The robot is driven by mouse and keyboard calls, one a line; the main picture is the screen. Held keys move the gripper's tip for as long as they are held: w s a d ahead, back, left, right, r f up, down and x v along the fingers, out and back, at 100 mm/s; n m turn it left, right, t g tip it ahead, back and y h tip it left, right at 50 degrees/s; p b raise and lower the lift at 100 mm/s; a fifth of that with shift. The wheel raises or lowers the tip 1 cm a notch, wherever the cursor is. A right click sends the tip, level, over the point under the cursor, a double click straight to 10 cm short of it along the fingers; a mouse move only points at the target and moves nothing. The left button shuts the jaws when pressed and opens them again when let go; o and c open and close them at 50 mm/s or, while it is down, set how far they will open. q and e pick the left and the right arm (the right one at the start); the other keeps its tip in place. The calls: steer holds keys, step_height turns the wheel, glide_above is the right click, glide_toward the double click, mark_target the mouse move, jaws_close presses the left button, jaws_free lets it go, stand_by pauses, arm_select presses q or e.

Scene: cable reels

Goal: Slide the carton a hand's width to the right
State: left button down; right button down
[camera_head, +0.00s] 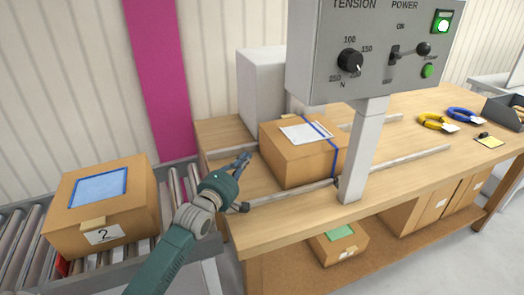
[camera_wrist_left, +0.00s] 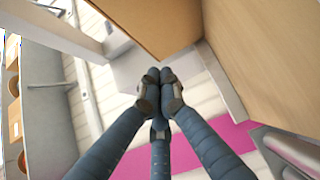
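A brown carton (camera_head: 292,164) with a blue strap and a white label on top sits on the wooden bench, between two metal rails. My left gripper (camera_head: 242,160) is just left of the carton, low over the bench, pointing toward the back. In the left wrist view its fingertips (camera_wrist_left: 161,82) are together with nothing visible between them. A brown face, apparently the carton (camera_wrist_left: 150,22), fills the top middle of that view, close beyond the fingertips. I cannot tell if they touch it. My right gripper is in neither view.
A grey control panel (camera_head: 372,45) on a post (camera_head: 362,150) stands close to the carton's right. Another carton (camera_head: 105,215) marked 2 sits on the roller conveyor at left.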

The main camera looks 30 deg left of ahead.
mark_target(268, 143)
arm_select(q)
steer(key=w, duration=0.4)
steer(key=shift+w+a, duration=0.1)
steer(key=shift+a, duration=0.05)
steer(key=shift+w+d+f+p, duration=0.1)
steer(key=shift+w+d+p, duration=0.3)
steer(key=shift+w+d, duration=0.9)
steer(key=shift+w, duration=0.1)
steer(key=shift+w+d, duration=0.1)
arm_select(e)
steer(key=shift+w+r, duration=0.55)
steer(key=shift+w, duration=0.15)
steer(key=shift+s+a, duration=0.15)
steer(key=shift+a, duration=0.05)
